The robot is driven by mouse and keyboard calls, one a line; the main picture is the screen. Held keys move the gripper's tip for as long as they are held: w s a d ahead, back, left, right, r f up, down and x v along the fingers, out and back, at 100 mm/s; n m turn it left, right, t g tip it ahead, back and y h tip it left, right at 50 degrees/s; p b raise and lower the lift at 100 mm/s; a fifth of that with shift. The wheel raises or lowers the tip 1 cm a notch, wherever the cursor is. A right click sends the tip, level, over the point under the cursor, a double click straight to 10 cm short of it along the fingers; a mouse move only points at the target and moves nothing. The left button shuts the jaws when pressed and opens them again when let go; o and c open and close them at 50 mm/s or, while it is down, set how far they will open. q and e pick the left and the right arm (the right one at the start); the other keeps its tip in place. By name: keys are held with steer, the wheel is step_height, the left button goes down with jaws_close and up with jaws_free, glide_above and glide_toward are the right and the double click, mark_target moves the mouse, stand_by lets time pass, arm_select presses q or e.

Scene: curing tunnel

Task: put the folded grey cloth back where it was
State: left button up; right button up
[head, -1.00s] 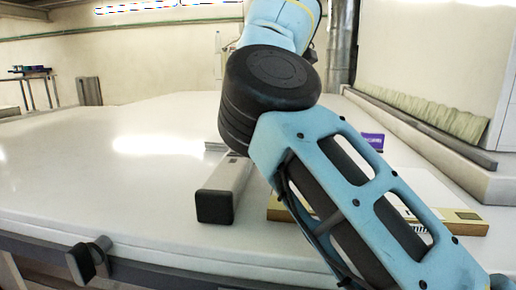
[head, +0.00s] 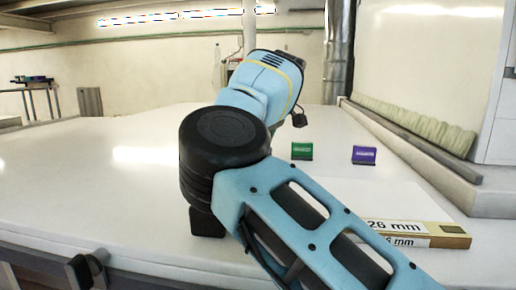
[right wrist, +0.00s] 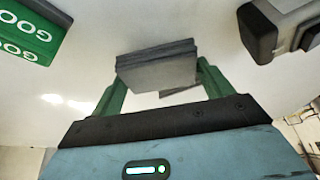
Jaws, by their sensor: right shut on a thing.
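In the right wrist view the folded grey cloth (right wrist: 157,66), a flat stack of layers, sits between the green fingers of my right gripper (right wrist: 160,76), which is shut on it. A small grey sliver shows just below the cloth; I cannot tell whether it is part of it or a shadow. In the head view my right arm crosses the middle of the table (head: 70,200) and hides the gripper's fingers and the cloth. My left gripper is not in view.
A green sign (head: 301,151) and a purple sign (head: 364,155) stand on the table. A white board with a "26 mm" label (head: 395,227) lies at the right. A black-ended block (head: 207,223) is mostly behind my arm. The left of the table is clear.

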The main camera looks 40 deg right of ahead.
steer(key=shift+f, duration=0.4)
steer(key=shift+f, duration=0.1)
steer(key=o, duration=0.9)
steer(key=shift+c, duration=0.2)
steer(key=v, duration=1.2)
steer(key=shift+s, duration=0.1)
